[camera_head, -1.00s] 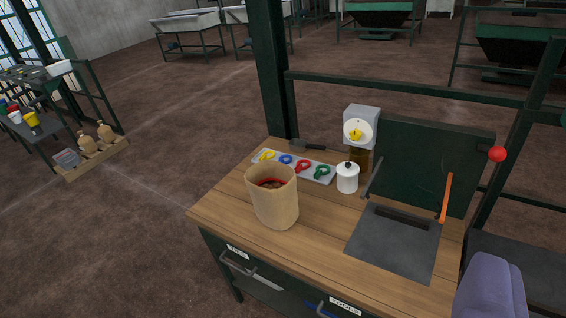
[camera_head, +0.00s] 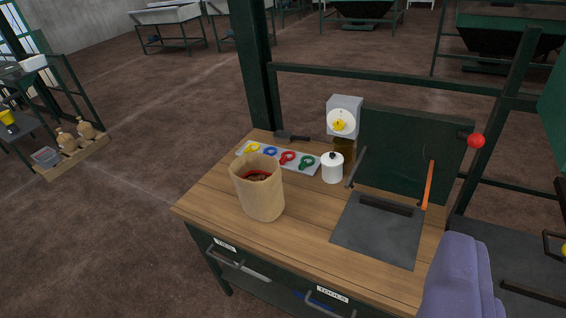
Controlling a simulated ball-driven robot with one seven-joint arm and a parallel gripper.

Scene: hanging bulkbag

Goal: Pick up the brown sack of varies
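The brown sack (camera_head: 261,194) stands upright and open on the wooden workbench, near its left front part. Some brown contents and a red band show inside its mouth. My gripper's fingers are not visible in this view, and nothing visible touches the sack. A purple-blue shape (camera_head: 462,285) fills the lower right corner; I cannot tell what it is.
A dark green post (camera_head: 251,65) and rail stand behind. Open floor (camera_head: 110,235) lies left.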

